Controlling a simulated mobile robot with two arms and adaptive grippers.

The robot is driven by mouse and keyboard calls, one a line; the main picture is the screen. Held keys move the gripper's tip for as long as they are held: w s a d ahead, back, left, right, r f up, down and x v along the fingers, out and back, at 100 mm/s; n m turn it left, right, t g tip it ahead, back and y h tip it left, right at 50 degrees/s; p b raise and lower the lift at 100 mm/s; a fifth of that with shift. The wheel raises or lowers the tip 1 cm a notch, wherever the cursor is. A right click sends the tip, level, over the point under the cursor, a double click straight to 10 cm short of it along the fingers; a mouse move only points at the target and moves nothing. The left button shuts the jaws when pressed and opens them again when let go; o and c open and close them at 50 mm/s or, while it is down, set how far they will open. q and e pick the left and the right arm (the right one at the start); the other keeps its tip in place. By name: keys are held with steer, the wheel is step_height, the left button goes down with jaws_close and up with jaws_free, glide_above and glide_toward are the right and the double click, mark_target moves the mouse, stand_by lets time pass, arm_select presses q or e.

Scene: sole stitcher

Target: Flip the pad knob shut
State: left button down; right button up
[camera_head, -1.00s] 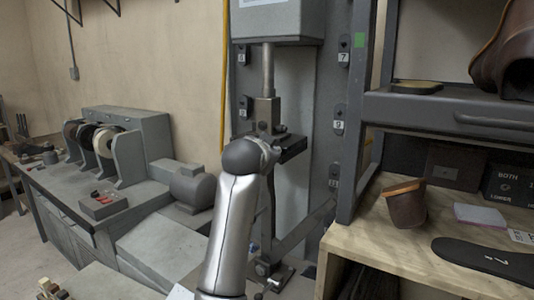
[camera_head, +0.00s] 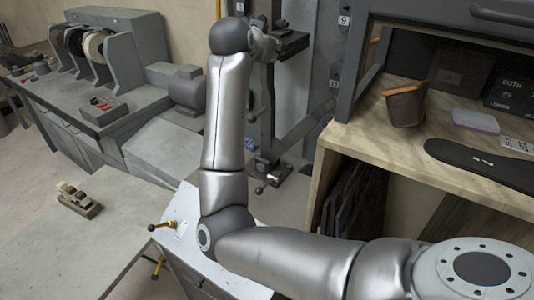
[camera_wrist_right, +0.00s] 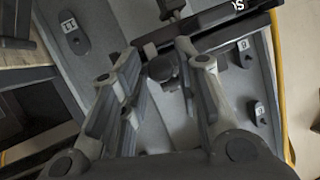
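My right gripper (camera_head: 268,44) is at the grey upright machine (camera_head: 258,110), largely hidden behind my own wrist in the head view. In the right wrist view my right gripper (camera_wrist_right: 160,62) is open, with its two fingers apart. A dark rounded part (camera_wrist_right: 161,69), which may be the pad knob, shows between and beyond the fingertips. I cannot tell whether a finger touches it, or whether it is flipped open or shut. My left gripper is not in view.
Numbered tags, one reading 9 (camera_head: 344,20), hang on the panel beside the machine. A wooden bench (camera_head: 370,150) with a brown cup (camera_head: 405,106) and a black sole (camera_head: 485,160) stands at right.

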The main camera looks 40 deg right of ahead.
steer(key=a+r+n+g+h+p, duration=0.35)
steer(key=a+n+g, duration=0.35)
steer(key=a+n, duration=0.35)
steer(key=s+d+f+y, duration=0.1)
steer(key=s+f, duration=0.2)
steer(key=f, duration=0.7)
steer(key=s+d+f+t+y, duration=0.1)
steer(key=s+d+f+y, duration=0.1)
steer(key=f, duration=0.9)
steer(key=s+d+f+y, duration=0.1)
steer(key=s+f, duration=0.3)
steer(key=f, duration=0.6)
steer(key=shift+s+d+f+y, duration=0.15)
steer(key=shift+f+y, duration=0.25)
steer(key=shift+y, duration=0.35)
